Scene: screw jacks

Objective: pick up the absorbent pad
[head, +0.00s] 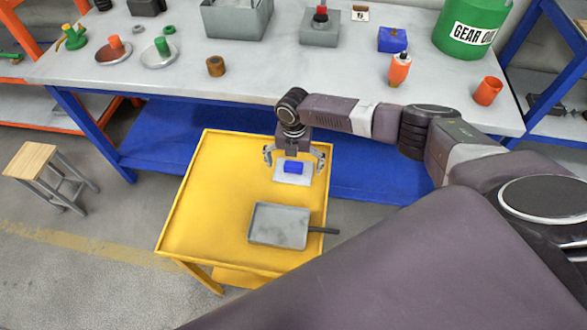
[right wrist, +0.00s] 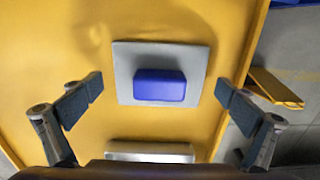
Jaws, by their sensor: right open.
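The absorbent pad looks to be the flat pale grey square (head: 281,178) on the yellow cart, near its far right corner. A small blue block (head: 293,167) rests on it. In the right wrist view the pad (right wrist: 125,75) lies flat, with the blue block (right wrist: 160,88) near its middle. My right gripper (head: 294,158) is over the pad, pointing down, with its fingers spread and empty. In the right wrist view its two fingertips (right wrist: 160,92) stand left and right of the pad, apart from it. My left gripper is not in view.
A grey pan (head: 280,226) with a dark handle lies on the yellow cart (head: 205,205), nearer than the pad. The cart has a raised rim. A grey workbench (head: 190,82) with several items stands behind. A wooden stool (head: 32,160) is at left.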

